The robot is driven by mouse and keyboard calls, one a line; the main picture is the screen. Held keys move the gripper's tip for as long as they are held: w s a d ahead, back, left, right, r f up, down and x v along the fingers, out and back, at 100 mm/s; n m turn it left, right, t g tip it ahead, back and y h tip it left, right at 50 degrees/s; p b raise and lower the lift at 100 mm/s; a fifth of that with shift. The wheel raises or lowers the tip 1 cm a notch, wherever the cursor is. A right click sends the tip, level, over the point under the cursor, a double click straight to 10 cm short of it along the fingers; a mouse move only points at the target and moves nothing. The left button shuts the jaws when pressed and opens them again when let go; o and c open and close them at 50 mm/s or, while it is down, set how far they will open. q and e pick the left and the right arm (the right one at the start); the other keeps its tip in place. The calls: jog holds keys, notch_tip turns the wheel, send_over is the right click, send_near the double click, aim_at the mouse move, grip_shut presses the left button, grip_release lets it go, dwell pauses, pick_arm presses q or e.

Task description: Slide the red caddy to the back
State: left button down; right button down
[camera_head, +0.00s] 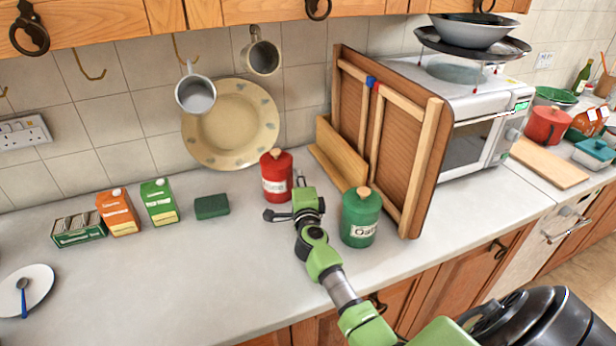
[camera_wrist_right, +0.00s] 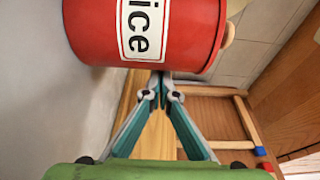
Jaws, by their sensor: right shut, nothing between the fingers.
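The red caddy (camera_head: 276,176), with a white label, stands upright on the worktop near the tiled back wall. My right gripper (camera_head: 289,197) is just in front of it, shut and empty. In the right wrist view the red caddy (camera_wrist_right: 90,30) fills the top of the picture, and the tips of my right gripper (camera_wrist_right: 161,84) meet at its near edge. I cannot tell whether they touch it. The gripper hides the caddy's lower right part in the head view. My left gripper is not in view.
A green caddy (camera_head: 360,218) stands close to the right of my arm. A plate (camera_head: 231,125) leans on the wall; a green sponge block (camera_head: 211,207) lies left. Mugs hang above.

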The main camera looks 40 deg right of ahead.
aim_at(289, 178)
jog(key=shift+a, duration=0.25)
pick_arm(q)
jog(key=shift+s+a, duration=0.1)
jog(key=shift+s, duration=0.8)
pick_arm(e)
jog(key=shift+w+a+p, duration=0.25)
jog(key=shift+a+p, duration=0.1)
jog(key=shift+a, duration=0.95)
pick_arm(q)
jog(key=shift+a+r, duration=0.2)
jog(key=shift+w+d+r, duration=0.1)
pick_arm(e)
jog(key=shift+d, duration=0.15)
